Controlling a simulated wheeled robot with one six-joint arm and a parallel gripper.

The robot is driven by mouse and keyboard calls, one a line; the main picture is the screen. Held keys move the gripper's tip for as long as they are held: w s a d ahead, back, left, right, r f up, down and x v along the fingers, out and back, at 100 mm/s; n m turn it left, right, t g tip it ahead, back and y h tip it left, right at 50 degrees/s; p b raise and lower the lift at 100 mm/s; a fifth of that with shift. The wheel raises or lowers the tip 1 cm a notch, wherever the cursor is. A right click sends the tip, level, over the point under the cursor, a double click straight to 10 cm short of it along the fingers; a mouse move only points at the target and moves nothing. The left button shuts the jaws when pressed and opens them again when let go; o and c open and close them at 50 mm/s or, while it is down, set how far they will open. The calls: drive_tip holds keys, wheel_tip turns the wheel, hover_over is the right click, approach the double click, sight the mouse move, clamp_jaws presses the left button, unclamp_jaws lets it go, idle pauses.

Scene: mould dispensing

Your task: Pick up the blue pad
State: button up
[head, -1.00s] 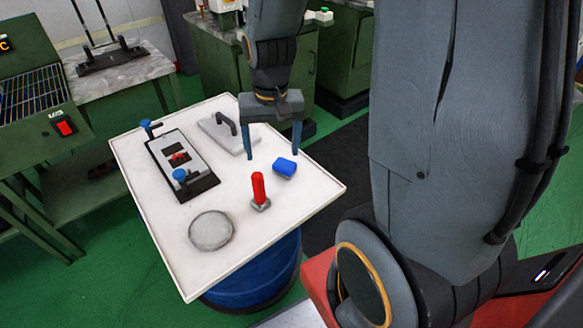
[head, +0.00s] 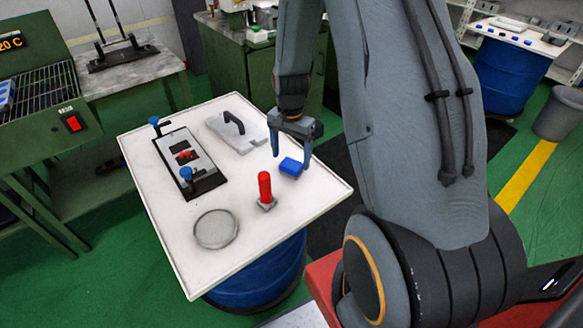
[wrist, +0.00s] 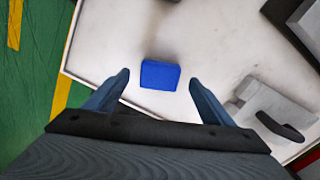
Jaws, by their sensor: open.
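The blue pad (head: 291,166) is a small block lying on the white tabletop near its right edge. My gripper (head: 291,160) is open, its two fingers pointing down on either side of the pad in the head view. In the wrist view the pad (wrist: 160,75) lies ahead of the open gripper (wrist: 157,78), centred between the fingertips. Nothing is held. I cannot tell exactly how high the fingertips are above the table.
On the white table (head: 205,268) stand a red-handled stamp (head: 265,188), a round grey disc (head: 216,229), a mould with blue knobs (head: 197,152) and a grey plate with a black handle (head: 238,135). The table's right edge is close to the pad.

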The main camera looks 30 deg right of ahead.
sight(292, 163)
drive_tip(key=shift+w+d+f+p, duration=0.15)
drive_tip(key=shift+f+p, duration=0.25)
drive_tip(key=shift+f, duration=0.75)
drive_tip(key=shift+d+f+p, duration=0.1)
drive_tip(key=shift+f+p, duration=0.3)
drive_tip(key=shift+f, duration=0.75)
drive_tip(key=c, duration=1.3)
drive_tip(key=shift+r, duration=0.15)
wheel_tip(292, 163, up, 10)
drive_tip(key=shift+f+b, duration=0.1)
drive_tip(key=shift+b, duration=1.15)
